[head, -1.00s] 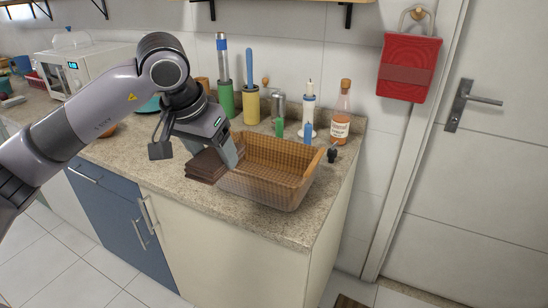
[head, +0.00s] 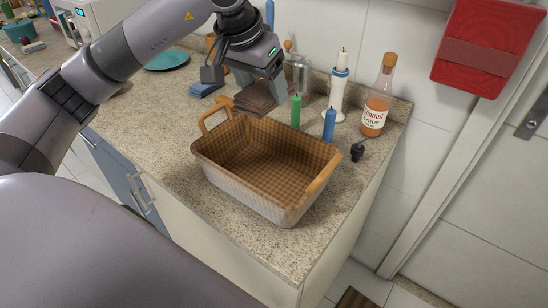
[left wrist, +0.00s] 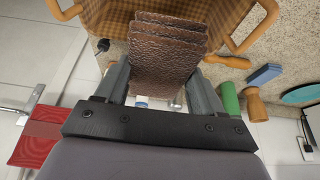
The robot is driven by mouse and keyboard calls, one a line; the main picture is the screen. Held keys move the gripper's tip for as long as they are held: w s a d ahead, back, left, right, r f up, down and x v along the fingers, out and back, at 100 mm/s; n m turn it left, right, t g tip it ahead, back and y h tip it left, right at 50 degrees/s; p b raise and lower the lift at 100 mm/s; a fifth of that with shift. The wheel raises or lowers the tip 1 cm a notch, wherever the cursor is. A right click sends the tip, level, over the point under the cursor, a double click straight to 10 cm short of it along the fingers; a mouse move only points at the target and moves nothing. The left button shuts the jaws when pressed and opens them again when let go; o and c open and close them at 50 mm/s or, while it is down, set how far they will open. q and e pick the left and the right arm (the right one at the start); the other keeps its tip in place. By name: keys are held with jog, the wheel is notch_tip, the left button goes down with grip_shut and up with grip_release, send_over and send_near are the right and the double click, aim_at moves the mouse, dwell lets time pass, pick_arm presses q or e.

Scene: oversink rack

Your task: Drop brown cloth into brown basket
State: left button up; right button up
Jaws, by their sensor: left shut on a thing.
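The brown cloth (head: 258,98) is a dark folded stack in my left gripper (head: 272,90). In the left wrist view the cloth (left wrist: 167,50) sits between the two fingers of the gripper (left wrist: 160,85), which are shut on it. The brown basket (head: 322,178) is a woven rectangular basket with a checked lining and two handles, on the counter. Its inside looks empty. In the head view the cloth appears just behind the basket's far rim, and its height above the counter is hard to tell. The basket (left wrist: 110,18) also shows at the top of the left wrist view. My right gripper is not in view.
A green candle (head: 295,111), a blue candle (head: 329,124), a dark stopper (head: 358,150) and a syrup bottle (head: 376,105) stand behind the basket. A blue folded cloth (head: 205,89) and a teal plate (head: 167,61) lie to the left. The counter (head: 150,115) left of the basket is clear.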

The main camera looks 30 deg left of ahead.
aim_at(254, 95)
pick_arm(q)
jog(key=shift+s+f+b, duration=0.15)
jog(key=shift+f+b, duration=0.35)
jog(key=shift+f, duration=0.2)
notch_tip(254, 95, down, 4)
jog(key=b, duration=0.3)
jog(key=shift+f, duration=0.25)
jog(key=o, duration=1)
jog(key=shift+b+v, duration=0.3)
jog(key=shift+v, duration=3.3)
